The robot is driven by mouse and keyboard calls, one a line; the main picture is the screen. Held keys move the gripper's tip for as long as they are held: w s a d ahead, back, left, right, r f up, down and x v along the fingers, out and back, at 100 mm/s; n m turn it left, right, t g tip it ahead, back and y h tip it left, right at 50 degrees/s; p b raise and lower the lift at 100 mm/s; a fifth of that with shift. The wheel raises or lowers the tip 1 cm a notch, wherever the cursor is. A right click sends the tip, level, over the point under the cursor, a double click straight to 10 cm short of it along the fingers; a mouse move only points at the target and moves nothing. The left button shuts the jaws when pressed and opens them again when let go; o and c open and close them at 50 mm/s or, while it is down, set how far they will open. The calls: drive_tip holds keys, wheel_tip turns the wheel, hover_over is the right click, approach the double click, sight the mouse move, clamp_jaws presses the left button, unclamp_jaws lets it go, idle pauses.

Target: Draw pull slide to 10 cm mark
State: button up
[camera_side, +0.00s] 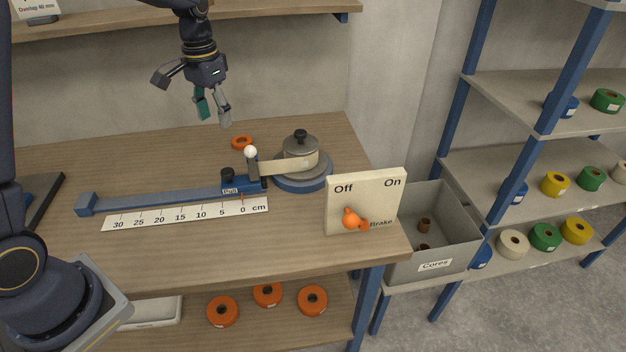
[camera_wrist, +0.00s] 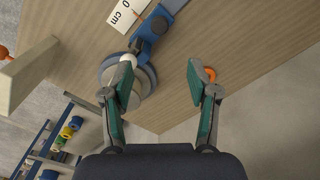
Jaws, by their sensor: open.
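The blue pull slide (camera_side: 231,184), labelled "Pull", sits at the right end of a blue rail (camera_side: 150,199), near the 0 mark. A black knob (camera_side: 227,173) stands on it, and a white ball-topped lever (camera_side: 251,153) is just right of it. The white scale (camera_side: 185,214) runs from 0 to 30 cm, with numbers rising leftward. A beige tape roll (camera_side: 300,147) sits on a round blue base (camera_side: 305,180), with tape reaching toward the slide. My gripper (camera_side: 212,112) is open and empty, above and left of the slide. In the wrist view the fingers (camera_wrist: 160,85) are spread.
A brake panel (camera_side: 365,190) with an orange lever (camera_side: 352,218) stands at the bench's right front. An orange ring (camera_side: 242,143) lies behind the slide. A grey cores bin (camera_side: 440,225) and shelves of rolls stand right. The bench front is clear.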

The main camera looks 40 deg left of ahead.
sight(226, 171)
wheel_tip(226, 171, down, 15)
drive_tip(key=shift+r, duration=0.1)
idle(0.3)
clamp_jaws()
idle(0.4)
drive_tip(key=shift+s+a, duration=0.1)
